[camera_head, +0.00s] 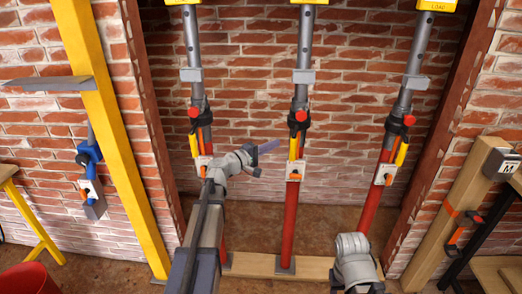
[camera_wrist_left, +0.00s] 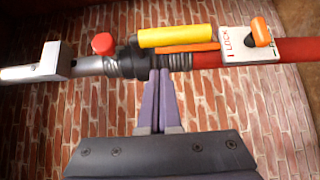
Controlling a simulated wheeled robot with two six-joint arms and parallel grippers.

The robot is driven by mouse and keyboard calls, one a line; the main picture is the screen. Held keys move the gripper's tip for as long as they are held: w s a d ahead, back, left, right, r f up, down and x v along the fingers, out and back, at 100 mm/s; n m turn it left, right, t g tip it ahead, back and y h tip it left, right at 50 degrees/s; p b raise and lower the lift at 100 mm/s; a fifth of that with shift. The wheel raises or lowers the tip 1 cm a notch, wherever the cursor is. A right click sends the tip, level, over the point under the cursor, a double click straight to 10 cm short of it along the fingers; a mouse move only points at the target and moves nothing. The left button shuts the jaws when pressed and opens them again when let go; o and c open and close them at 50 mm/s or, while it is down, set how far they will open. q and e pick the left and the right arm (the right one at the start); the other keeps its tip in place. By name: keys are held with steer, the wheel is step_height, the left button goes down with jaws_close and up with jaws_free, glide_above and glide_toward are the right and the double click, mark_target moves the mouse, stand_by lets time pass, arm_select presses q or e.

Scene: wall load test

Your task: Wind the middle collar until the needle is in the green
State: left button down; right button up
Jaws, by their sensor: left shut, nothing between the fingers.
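The middle prop has a grey upper tube (camera_head: 304,48), a dark collar (camera_head: 298,124) with a red knob, a yellow handle (camera_head: 294,148), a white lock plate (camera_head: 294,171) and a red lower tube (camera_head: 290,222). Only the lower edge of its yellow gauge box (camera_head: 308,2) shows; its needle is out of sight. My left gripper (camera_head: 270,146) is shut and empty, just left of the middle prop below collar height. In the left wrist view the shut fingertips (camera_wrist_left: 160,74) meet the prop's outline near the dark collar (camera_wrist_left: 133,62); I cannot tell whether they touch. My right gripper is out of view.
Similar props stand left (camera_head: 193,100) and right (camera_head: 400,110). A wooden sill (camera_head: 255,265) lies under them, with a brick wall behind. A yellow post (camera_head: 110,130) stands at left. A blue clamp (camera_head: 90,165) and a timber post (camera_head: 440,225) flank the bay.

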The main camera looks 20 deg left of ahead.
mark_target(296, 131)
arm_select(q)
steer(key=shift+w+d, duration=0.15)
steer(key=shift+d, duration=0.6)
steer(key=shift+w+d, duration=0.15)
steer(key=shift+d, duration=0.6)
steer(key=shift+d, duration=0.7)
steer(key=shift+a, duration=0.1)
